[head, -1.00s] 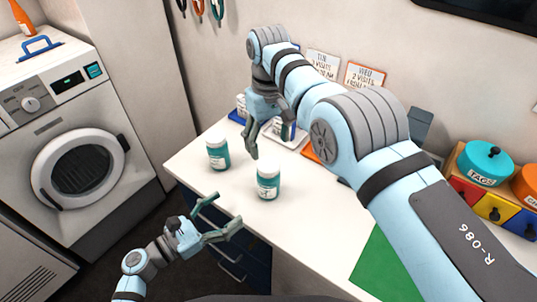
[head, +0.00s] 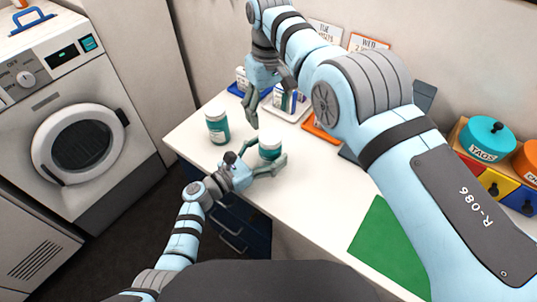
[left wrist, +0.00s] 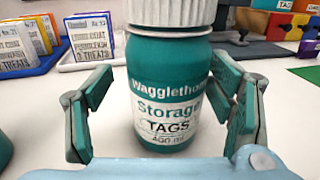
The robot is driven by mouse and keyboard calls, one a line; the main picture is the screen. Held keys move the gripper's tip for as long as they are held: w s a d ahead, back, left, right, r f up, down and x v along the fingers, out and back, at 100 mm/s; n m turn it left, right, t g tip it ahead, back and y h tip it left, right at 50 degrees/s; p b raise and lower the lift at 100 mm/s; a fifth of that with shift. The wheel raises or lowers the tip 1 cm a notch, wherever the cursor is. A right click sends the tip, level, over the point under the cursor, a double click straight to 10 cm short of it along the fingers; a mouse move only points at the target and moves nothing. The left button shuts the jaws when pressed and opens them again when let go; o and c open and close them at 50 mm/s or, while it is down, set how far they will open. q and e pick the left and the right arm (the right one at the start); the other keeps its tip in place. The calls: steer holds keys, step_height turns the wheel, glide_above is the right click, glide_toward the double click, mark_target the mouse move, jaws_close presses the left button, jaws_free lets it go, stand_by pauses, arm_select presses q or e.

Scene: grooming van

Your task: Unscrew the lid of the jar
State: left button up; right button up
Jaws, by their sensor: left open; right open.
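The teal jar with a white lid (head: 270,147) stands upright on the white counter, partly hidden by my left gripper in the head view. In the left wrist view the jar (left wrist: 170,85) fills the middle, its label reading "Storage TAGS", with the ribbed white lid (left wrist: 170,14) cut off by the top edge. My left gripper (head: 273,170) is open, with its fingers on either side of the jar body and visible gaps to it. My right gripper (head: 268,103) is open and empty above the counter, behind the jar. A second similar jar (head: 217,127) stands to the left.
Card trays (left wrist: 95,45) stand at the back of the counter (head: 330,190). A green mat (head: 385,250) lies at the right front. Teal and orange pots (head: 492,138) sit on a coloured drawer unit at right. A washing machine (head: 75,110) stands at left.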

arm_select(q)
steer(key=shift+w, duration=0.1)
arm_select(e)
steer(key=shift+w, duration=0.1)
arm_select(q)
steer(key=shift+s+r, duration=0.4)
steer(key=shift+s, duration=0.35)
steer(key=c, duration=0.8)
arm_select(e)
steer(key=shift+s+r, duration=0.45)
steer(key=shift+s, duration=0.4)
arm_select(q)
steer(key=c, duration=0.4)
steer(key=shift+w, duration=0.1)
steer(key=c, duration=0.3)
arm_select(e)
steer(key=shift+w+f, duration=0.1)
arm_select(q)
steer(key=o, duration=1.5)
steer(key=shift+w+f, duration=0.2)
arm_select(e)
steer(key=shift+w+f, duration=0.1)
steer(key=shift+w, duration=0.2)
arm_select(q)
steer(key=shift+s, duration=0.1)
arm_select(e)
steer(key=shift+s, duration=0.15)
arm_select(q)
steer(key=shift+r, duration=0.1)
